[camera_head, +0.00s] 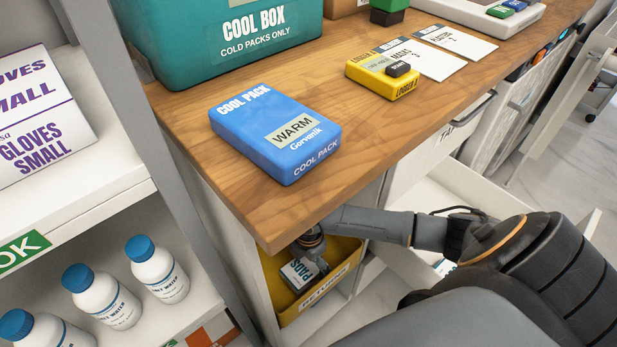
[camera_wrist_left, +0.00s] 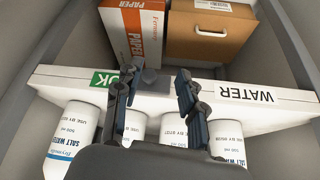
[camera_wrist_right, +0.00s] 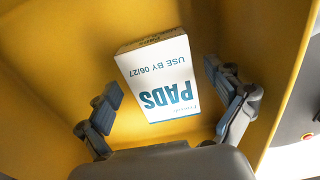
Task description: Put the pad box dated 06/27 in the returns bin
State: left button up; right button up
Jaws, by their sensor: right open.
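The white pad box (camera_wrist_right: 160,80), marked PADS and USE BY 06/27, lies inside the yellow returns bin (camera_wrist_right: 60,60). In the head view the box (camera_head: 299,274) shows in the bin (camera_head: 345,262) below the counter's front corner, partly hidden by my right gripper. The bin's front label is partly readable. My right gripper (camera_wrist_right: 165,88) is open, its fingers spread to either side of the box with gaps between. My left gripper (camera_wrist_left: 155,85) is open and empty, in front of a shelf of salt water bottles.
A blue cool pack (camera_head: 275,130) marked WARM, a teal cool box (camera_head: 165,45) and a yellow logger (camera_head: 383,78) stand on the wooden counter. An open drawer (camera_head: 465,180) is beside my right arm. White bottles (camera_head: 160,270) stand on the left shelf.

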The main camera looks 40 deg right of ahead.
aim_at(309, 264)
notch_tip(309, 264, up, 3)
jog(key=shift+f+p, duration=0.1)
jog(key=shift+p, duration=0.35)
notch_tip(309, 264, up, 6)
jog(key=shift+r+p, duration=0.1)
jog(key=shift+p, duration=1)
pick_arm(q)
jog(key=shift+s+a+f+g+p, duration=0.2)
jog(key=shift+s+f+g, duration=0.35)
jog(key=shift+f, duration=0.25)
jog(key=shift+s+a+f+g+p, duration=0.1)
jog(key=shift+s+a+f+g, duration=0.1)
jog(key=shift+s+f+g, duration=0.4)
pick_arm(e)
jog(key=shift+r, duration=1.2)
pick_arm(q)
jog(key=shift+f, duration=0.1)
